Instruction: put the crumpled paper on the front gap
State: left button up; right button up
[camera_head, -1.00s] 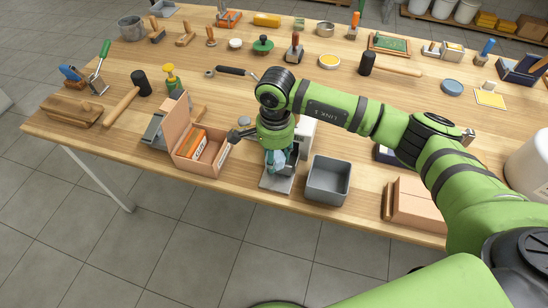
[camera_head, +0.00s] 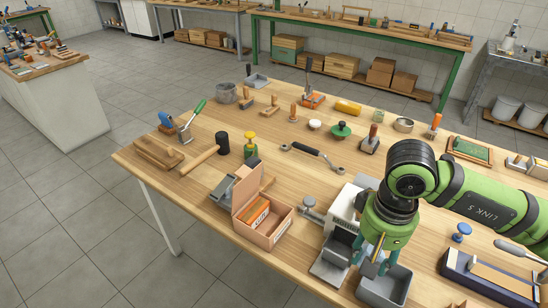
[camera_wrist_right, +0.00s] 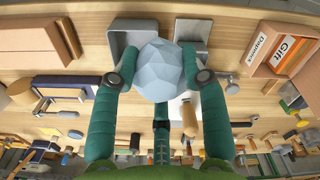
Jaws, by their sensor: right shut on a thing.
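The crumpled paper (camera_wrist_right: 163,70) is a pale blue faceted ball in the right wrist view. My right gripper (camera_head: 372,260) is shut on it; in the wrist view a teal finger presses each side of the ball. In the head view the gripper is over the area between a grey plate (camera_head: 330,270) and an open grey bin (camera_head: 385,285), and the paper is hidden there. The wrist view shows the ball in front of the bin (camera_wrist_right: 118,38) and plate (camera_wrist_right: 190,28). I cannot tell which spot is the front gap. My left gripper is not in view.
An open pink box (camera_head: 268,232) with orange items stands left of the plate. A white device (camera_head: 342,212) stands behind the plate. A blue-and-wood tool (camera_head: 490,275) lies right of the bin. The table's front edge runs close by the plate and box.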

aim_at(272, 231)
jog(key=i+j+z, duration=0.15)
jog(key=j+z, duration=0.2)
jog(key=z, duration=0.15)
jog(key=j+z, duration=0.45)
jog(key=i+j+z, duration=0.1)
jog(key=j, duration=0.75)
jog(key=j+z, duration=0.15)
jog(key=j, duration=0.7)
jog(key=i, duration=0.05)
